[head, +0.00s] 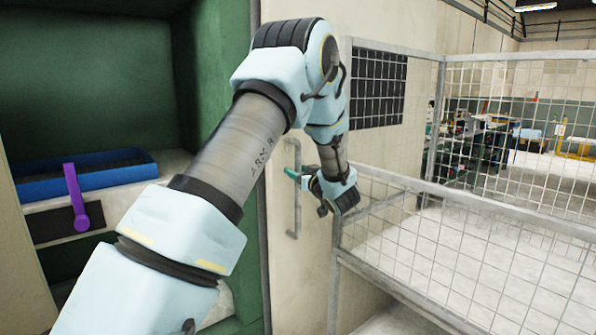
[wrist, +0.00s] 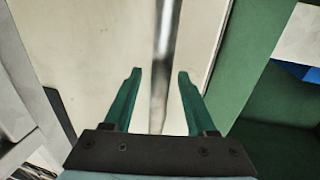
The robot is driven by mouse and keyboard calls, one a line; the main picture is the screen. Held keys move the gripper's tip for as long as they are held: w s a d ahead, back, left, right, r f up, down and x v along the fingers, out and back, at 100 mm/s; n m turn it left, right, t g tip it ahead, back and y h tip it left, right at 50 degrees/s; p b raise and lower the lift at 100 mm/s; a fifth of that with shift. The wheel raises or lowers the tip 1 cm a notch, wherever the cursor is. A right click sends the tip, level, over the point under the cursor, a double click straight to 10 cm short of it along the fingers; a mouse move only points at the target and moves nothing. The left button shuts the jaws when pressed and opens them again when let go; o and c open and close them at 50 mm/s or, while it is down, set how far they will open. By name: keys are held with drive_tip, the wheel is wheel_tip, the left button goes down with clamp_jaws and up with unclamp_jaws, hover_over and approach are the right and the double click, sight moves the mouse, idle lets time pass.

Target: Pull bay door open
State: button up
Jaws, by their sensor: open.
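The bay door is a pale cream panel (head: 285,110) with a dark gridded window (head: 378,88). Its grey vertical bar handle (head: 296,215) stands out from the panel, partly hidden by my gripper. In the wrist view the handle (wrist: 163,50) runs up the middle as a blurred grey bar, in front of the cream door (wrist: 110,40). My gripper (wrist: 160,75) is open, with one green finger on each side of the bar. Gaps show between the bar and both fingers. In the head view my gripper (head: 292,174) is at the handle's upper part.
Left of the door is an open green bay (head: 90,80) with a blue tray (head: 30,187) and a purple lever (head: 75,200). A wire mesh fence (head: 470,240) stands close on the right, beside my wrist. Cluttered benches (head: 500,130) are far behind it.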

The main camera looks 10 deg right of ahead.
clamp_jaws()
idle(0.3)
idle(1.1)
